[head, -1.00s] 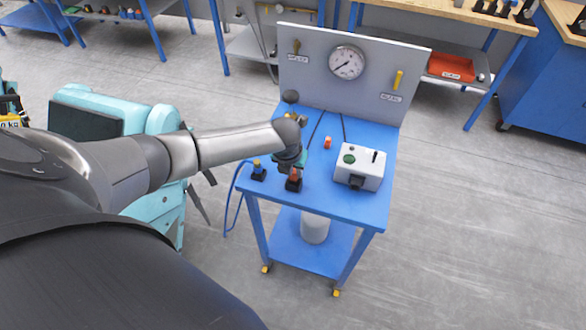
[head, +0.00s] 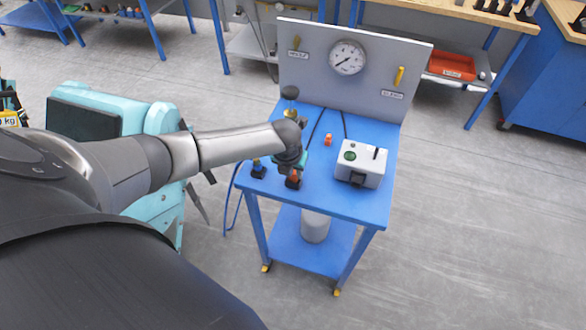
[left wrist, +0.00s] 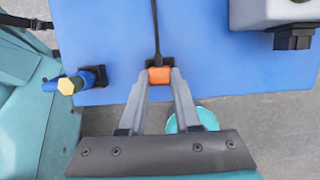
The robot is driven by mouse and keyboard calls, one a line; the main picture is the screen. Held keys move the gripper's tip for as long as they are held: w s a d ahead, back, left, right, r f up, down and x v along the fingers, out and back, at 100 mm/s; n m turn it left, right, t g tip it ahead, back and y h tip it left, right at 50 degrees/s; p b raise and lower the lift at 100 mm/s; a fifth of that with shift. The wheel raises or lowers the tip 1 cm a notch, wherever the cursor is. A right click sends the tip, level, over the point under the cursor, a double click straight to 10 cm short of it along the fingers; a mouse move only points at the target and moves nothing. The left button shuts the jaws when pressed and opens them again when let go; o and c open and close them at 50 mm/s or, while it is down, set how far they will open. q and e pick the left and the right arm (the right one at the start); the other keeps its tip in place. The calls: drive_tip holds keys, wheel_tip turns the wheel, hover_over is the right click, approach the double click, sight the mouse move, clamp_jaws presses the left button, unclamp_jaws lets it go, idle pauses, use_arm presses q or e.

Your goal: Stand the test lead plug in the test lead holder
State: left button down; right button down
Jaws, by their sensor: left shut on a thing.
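The orange test lead plug (left wrist: 160,76) is between the fingers of my left gripper (left wrist: 160,83), which is shut on it. In the head view the plug (head: 294,174) shows as a small orange patch under the gripper (head: 293,169). The black test lead holder (head: 292,184) is at the front left part of the blue cart top, directly below the plug. In the left wrist view the dark holder (left wrist: 158,62) shows around and behind the plug. I cannot tell whether the plug is fully seated. My right gripper is not in view.
A blue fitting (head: 258,168) with a hose stands just left of the holder. A grey box (head: 360,164) and a small orange item (head: 328,140) are to the right. A panel with a gauge (head: 347,57) rises at the back.

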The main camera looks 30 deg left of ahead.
use_arm(q)
drive_tip(key=shift+f, duration=0.3)
drive_tip(key=c, duration=0.5)
unclamp_jaws()
drive_tip(key=shift+c, duration=0.2)
drive_tip(key=shift+r, duration=0.1)
drive_tip(key=p+v, duration=0.1)
drive_tip(key=v, duration=1.4)
drive_tip(key=shift+d, duration=0.1)
